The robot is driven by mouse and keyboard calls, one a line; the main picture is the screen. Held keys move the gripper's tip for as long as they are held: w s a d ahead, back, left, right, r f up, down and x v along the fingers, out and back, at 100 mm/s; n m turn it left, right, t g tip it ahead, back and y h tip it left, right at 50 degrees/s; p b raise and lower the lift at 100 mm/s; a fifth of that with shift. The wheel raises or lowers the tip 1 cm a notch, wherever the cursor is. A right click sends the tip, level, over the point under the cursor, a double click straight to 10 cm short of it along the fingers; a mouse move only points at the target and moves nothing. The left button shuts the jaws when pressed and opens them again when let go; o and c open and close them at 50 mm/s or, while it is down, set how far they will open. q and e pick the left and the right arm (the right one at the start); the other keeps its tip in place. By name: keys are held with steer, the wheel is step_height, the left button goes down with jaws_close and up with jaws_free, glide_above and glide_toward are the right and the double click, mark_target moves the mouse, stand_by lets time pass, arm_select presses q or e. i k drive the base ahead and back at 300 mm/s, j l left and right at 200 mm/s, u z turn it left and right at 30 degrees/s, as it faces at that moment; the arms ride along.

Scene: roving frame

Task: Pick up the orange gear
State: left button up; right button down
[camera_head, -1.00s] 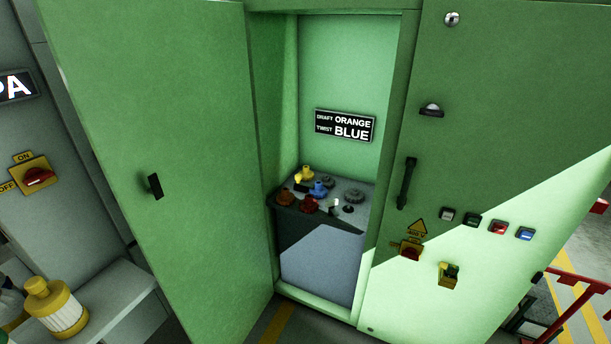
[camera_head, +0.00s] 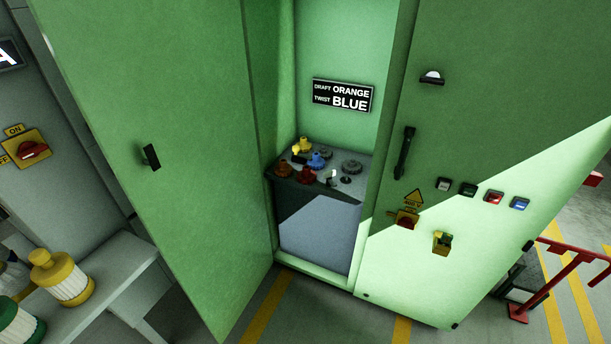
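The orange gear (camera_head: 284,169) sits at the left front corner of a dark shelf (camera_head: 345,194) inside the open green cabinet. It is small and dim in this view. A red gear (camera_head: 308,175) stands just right of it, a blue gear (camera_head: 317,160) behind to the right, and a yellow gear (camera_head: 302,145) behind. A small white-topped piece (camera_head: 332,176) and several grey round pieces (camera_head: 351,167) are on the same shelf. Neither of my grippers is in view.
The left cabinet door (camera_head: 150,130) is swung open; the right door (camera_head: 480,150) carries a handle and buttons. A sign (camera_head: 342,96) inside reads "DRAFT ORANGE, TWIST BLUE". A bench (camera_head: 110,285) with yellow and green-capped cylinders is at lower left. Red railing (camera_head: 570,262) stands right.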

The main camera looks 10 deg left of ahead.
mark_target(284, 169)
steer(key=i+u, duration=0.15)
steer(key=u, duration=0.2)
steer(key=i+l+u, duration=0.1)
steer(key=u, duration=0.25)
steer(key=i+l+u, duration=0.15)
steer(key=u, duration=0.25)
